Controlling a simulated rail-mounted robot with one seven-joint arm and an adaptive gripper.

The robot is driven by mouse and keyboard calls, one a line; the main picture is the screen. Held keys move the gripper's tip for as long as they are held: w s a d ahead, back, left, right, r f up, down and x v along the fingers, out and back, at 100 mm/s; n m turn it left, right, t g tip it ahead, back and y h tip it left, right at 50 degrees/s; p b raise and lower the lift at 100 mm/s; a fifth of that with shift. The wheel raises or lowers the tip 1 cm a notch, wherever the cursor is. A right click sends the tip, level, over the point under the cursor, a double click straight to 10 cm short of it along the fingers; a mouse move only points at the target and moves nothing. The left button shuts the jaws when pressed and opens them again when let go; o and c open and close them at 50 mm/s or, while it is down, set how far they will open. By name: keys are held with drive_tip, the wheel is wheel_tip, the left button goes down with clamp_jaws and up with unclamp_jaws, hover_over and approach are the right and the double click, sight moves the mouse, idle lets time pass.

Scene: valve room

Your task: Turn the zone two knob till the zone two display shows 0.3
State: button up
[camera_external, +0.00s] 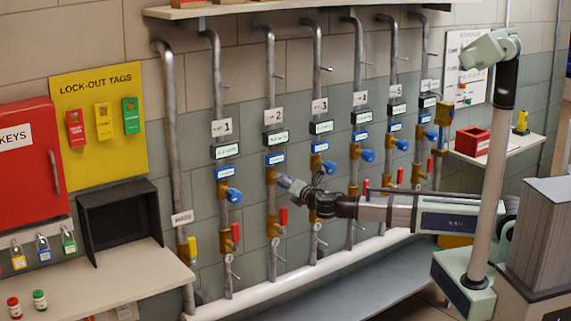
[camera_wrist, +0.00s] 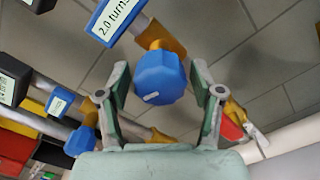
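The zone two pipe carries a white tag marked 2 (camera_external: 273,116). Below the tag is the zone two display (camera_external: 276,138), whose digits are too small to read. My gripper (camera_external: 292,184) is at that pipe, below the display, and hides much of the knob in the outside view. In the wrist view a blue faceted knob (camera_wrist: 160,78) with a small white mark sits between the fingers of my gripper (camera_wrist: 160,74). The fingers are open, with a narrow gap on each side of the knob. A blue plate reading "2.0 turn" (camera_wrist: 113,18) is beside it.
Neighbouring pipes carry similar blue knobs, such as zone one (camera_external: 233,195) and zone three (camera_external: 328,167). A red lever (camera_external: 283,216) is below my gripper. Another blue knob (camera_wrist: 79,141) is lower left in the wrist view. A shelf with a black box (camera_external: 120,220) stands left.

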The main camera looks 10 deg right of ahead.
drive_tip(key=shift+s, duration=0.15)
drive_tip(key=v, duration=1.2)
idle(0.4)
